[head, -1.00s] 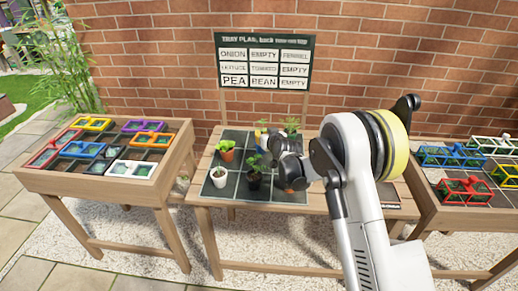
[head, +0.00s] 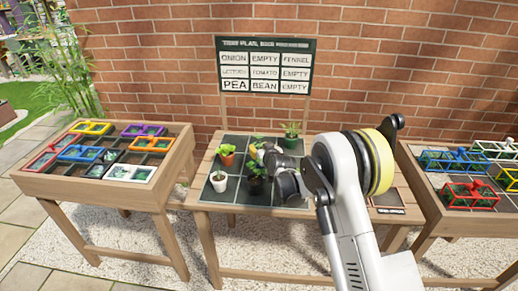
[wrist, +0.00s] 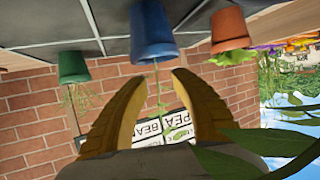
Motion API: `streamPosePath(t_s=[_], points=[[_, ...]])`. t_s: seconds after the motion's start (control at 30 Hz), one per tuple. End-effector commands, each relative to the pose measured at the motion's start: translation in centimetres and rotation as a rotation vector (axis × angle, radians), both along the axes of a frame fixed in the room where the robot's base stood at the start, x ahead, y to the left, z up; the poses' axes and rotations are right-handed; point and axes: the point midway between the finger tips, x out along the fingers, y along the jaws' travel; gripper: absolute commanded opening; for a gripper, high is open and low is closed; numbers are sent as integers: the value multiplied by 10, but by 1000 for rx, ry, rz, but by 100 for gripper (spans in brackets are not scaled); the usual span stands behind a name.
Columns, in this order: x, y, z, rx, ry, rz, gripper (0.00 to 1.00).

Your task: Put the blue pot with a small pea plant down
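The blue pot (wrist: 154,32) with a thin green plant (wrist: 157,85) stands on the dark tiled tray (head: 236,196); the wrist view is upside down. It stands between a green pot (wrist: 73,66) and a terracotta pot (wrist: 229,29). In the head view the blue pot is hidden or too small to make out behind my gripper. My gripper (wrist: 163,76) has its two yellow fingers apart. The plant shows between the fingertips, and the pot's body is beyond them; I cannot tell whether they touch the plant.
A white pot (head: 220,185) and a black pot (head: 255,186) stand at the tray's front. Leaves (wrist: 265,145) hang close to my gripper. The plan board (head: 264,65) stands behind. Tables with coloured crates flank the tray, including a red crate (head: 470,195).

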Motion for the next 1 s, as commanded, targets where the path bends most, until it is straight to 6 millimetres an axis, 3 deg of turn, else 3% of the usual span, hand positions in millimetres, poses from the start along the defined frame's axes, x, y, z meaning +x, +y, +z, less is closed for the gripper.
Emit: streamPosePath(t_s=[0.33,0.8,1.0], points=[[-1,-1,6,0,0,0,29],[-84,-34,42,0,0,0,29],[-101,-41,48,0,0,0,29]])
